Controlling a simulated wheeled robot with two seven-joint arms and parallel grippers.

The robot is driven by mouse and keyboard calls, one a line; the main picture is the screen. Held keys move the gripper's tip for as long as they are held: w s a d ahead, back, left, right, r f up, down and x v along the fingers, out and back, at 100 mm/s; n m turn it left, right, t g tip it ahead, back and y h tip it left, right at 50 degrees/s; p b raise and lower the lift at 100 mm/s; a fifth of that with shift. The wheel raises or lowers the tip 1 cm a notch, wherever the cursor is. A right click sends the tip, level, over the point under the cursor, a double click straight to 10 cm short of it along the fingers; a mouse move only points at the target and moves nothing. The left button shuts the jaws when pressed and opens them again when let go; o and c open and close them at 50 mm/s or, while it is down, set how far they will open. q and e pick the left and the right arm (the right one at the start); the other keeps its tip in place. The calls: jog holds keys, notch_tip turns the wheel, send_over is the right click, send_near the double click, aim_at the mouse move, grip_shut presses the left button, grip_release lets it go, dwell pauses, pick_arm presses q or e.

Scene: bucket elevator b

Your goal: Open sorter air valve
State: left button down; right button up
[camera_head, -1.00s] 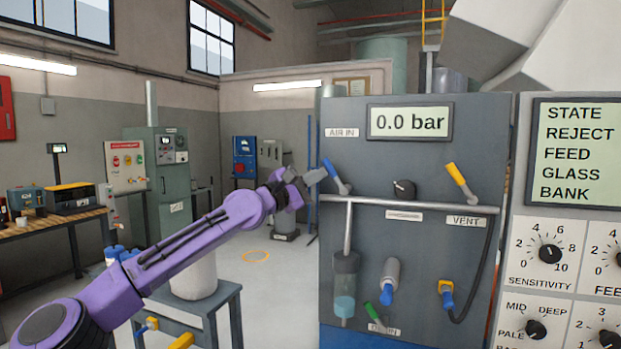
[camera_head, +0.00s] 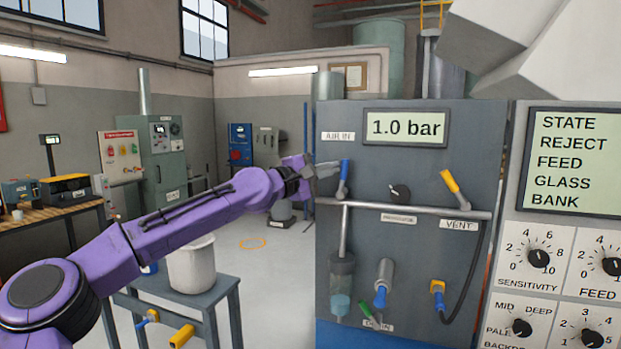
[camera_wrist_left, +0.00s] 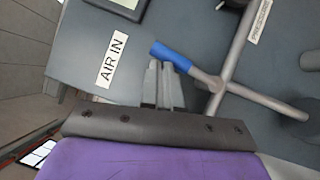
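The air valve has a blue-handled lever (camera_head: 344,172) under the AIR IN label (camera_head: 338,136) on the grey panel (camera_head: 440,268). The lever stands nearly upright. The display (camera_head: 405,127) above it reads 1.0 bar. My left gripper (camera_head: 333,169) is just left of the blue handle, its tips at or against it. In the left wrist view the two fingers (camera_wrist_left: 163,84) are close together with no object between them. The blue handle (camera_wrist_left: 170,56) lies just beyond the tips; whether they touch is hard to tell. My right gripper is not in view.
A grey pipe (camera_head: 410,208) crosses the panel below the lever. A black knob (camera_head: 400,194) and a yellow-handled VENT lever (camera_head: 454,189) lie to the right. A small table with a white bucket (camera_head: 192,265) stands left of the panel, below my arm.

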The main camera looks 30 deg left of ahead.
pick_arm(q)
jog(key=shift+w+d+r, duration=0.1)
jog(key=shift+w+d, duration=0.05)
jog(key=shift+d, duration=0.65)
jog(key=shift+w+d+r, duration=0.1)
jog(key=shift+d, duration=0.85)
jog(key=s+a+r, duration=0.5)
jog(key=s+a, duration=0.1)
jog(key=s, duration=0.4)
jog(key=shift+a, duration=0.25)
jog(key=shift+d+r, duration=0.1)
